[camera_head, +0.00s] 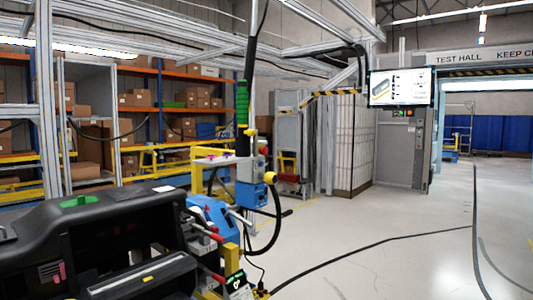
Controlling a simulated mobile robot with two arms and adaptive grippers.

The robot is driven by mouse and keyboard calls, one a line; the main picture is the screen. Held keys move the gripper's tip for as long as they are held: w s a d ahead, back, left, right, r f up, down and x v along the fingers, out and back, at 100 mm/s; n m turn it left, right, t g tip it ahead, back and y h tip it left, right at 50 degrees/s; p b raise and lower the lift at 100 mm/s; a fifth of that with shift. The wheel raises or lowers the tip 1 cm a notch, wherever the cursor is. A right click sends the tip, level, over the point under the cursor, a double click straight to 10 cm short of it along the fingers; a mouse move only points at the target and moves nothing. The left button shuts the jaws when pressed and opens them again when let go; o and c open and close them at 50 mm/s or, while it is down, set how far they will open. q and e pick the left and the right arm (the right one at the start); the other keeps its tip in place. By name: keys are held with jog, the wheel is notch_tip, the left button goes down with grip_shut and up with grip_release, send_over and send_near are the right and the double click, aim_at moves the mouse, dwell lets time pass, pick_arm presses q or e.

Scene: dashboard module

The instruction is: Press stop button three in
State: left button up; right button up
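A blue box (249,194) stands right of the dashboard module, on a yellow-framed fixture. A round orange-yellow knob (270,178) sticks out from its right side. A small red part (263,150) shows just above it; it may be a stop button. I cannot read any number, so I cannot tell which one is stop button three or whether it is pressed. The black dashboard module (85,225) fills the lower left. Neither of my grippers is in view.
A green-handled tool (242,103) hangs above the fixture. A black cable (370,246) crosses the floor. Shelves with boxes (135,99) stand behind, and a screen (400,88) hangs at the right. The grey floor (410,215) at the right is mostly free.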

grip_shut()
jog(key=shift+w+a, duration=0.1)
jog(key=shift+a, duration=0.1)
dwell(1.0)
